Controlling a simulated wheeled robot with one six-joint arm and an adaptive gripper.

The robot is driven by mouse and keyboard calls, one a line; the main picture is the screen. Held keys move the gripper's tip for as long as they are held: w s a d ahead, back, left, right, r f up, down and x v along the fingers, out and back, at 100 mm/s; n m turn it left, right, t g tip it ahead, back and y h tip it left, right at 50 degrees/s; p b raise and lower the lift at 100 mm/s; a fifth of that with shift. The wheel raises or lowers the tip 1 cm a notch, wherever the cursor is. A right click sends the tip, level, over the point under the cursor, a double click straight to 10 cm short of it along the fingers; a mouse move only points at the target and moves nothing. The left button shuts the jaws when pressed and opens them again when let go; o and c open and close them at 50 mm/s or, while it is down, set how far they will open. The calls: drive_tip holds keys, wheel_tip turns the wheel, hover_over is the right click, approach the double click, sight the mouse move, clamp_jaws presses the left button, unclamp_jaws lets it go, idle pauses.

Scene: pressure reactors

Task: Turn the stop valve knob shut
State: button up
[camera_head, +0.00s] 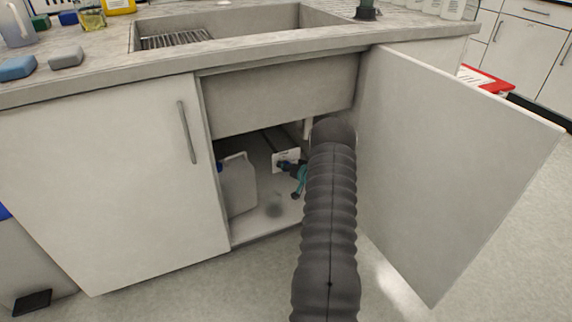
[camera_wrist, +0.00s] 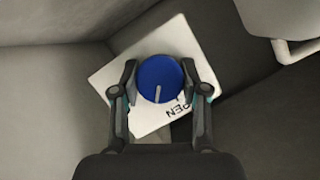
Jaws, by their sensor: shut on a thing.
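The stop valve knob (camera_wrist: 160,79) is a round blue knob with a white pointer line, seen in the wrist view. It sits in front of a white label plate (camera_wrist: 108,78), on which the letters "PEN" show upside down at the lower right. The pointer line runs from the knob's middle toward the bottom of the picture, a little left of those letters. My gripper (camera_wrist: 160,82) has one finger on each side of the knob and is closed on it. In the head view my gripper (camera_head: 294,172) is inside the sink cabinet by the label plate (camera_head: 287,155); the knob is not clear there.
The right cabinet door (camera_head: 455,150) stands open beside my arm; the left door (camera_head: 110,185) is shut. A white jug (camera_head: 238,187) stands on the cabinet floor left of my gripper. The sink basin (camera_head: 280,95) hangs above.

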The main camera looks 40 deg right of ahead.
drive_tip(key=m+t+y, duration=0.1)
drive_tip(key=m, duration=0.2)
drive_tip(key=shift+f+y, duration=0.15)
drive_tip(key=shift+y, duration=0.25)
drive_tip(key=m+t+y+b, duration=0.1)
drive_tip(key=m, duration=0.3)
drive_tip(key=shift+t+b, duration=0.3)
drive_tip(key=shift+b, duration=0.05)
drive_tip(key=shift+m, duration=0.3)
drive_tip(key=o, duration=1.2)
drive_tip(key=shift+c, duration=0.2)
drive_tip(key=s+d, duration=0.2)
drive_tip(key=s, duration=0.9)
drive_tip(key=shift+s+r, duration=0.4)
drive_tip(key=shift+r, duration=0.05)
